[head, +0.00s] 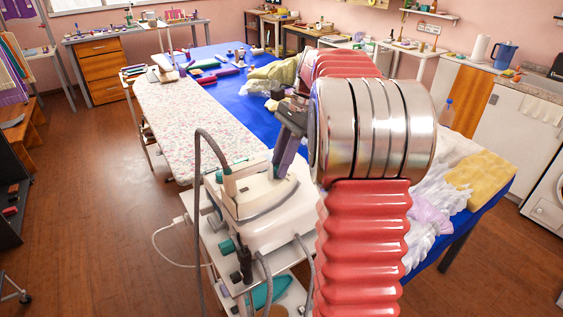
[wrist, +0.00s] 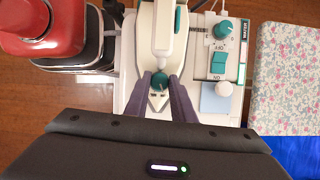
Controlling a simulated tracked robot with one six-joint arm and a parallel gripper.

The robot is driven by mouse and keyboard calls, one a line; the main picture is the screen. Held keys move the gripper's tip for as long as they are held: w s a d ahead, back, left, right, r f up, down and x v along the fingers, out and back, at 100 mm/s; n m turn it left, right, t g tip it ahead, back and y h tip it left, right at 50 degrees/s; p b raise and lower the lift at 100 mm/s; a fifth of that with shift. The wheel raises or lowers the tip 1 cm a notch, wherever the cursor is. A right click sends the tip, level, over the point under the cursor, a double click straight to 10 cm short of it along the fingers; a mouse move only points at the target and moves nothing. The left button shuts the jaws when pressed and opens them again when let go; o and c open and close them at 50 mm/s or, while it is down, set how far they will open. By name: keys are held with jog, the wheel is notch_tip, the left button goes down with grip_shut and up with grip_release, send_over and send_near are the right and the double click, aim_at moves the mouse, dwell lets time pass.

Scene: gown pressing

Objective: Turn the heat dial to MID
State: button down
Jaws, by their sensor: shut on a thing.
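A white steam iron (head: 265,197) sits on its white station, and its pale body (wrist: 160,35) shows in the wrist view. A round teal knob (wrist: 160,82) is at the near end of the iron, between my fingertips. My gripper (wrist: 160,90) reaches over it with both dark fingers closed in against its sides. In the head view my gripper (head: 284,165) points down just above the iron. I cannot read any heat marks around the knob, and the fingers hide part of it.
A side panel carries another teal dial (wrist: 224,29) and a teal switch (wrist: 218,62) by ON and OFF lettering. The floral ironing board (head: 195,110) and a blue-covered table (head: 235,100) lie beyond. Hoses hang near the station.

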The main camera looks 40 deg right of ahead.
dwell(0.8)
jog(key=c, duration=1.5)
grip_release()
jog(key=shift+v, duration=6.9)
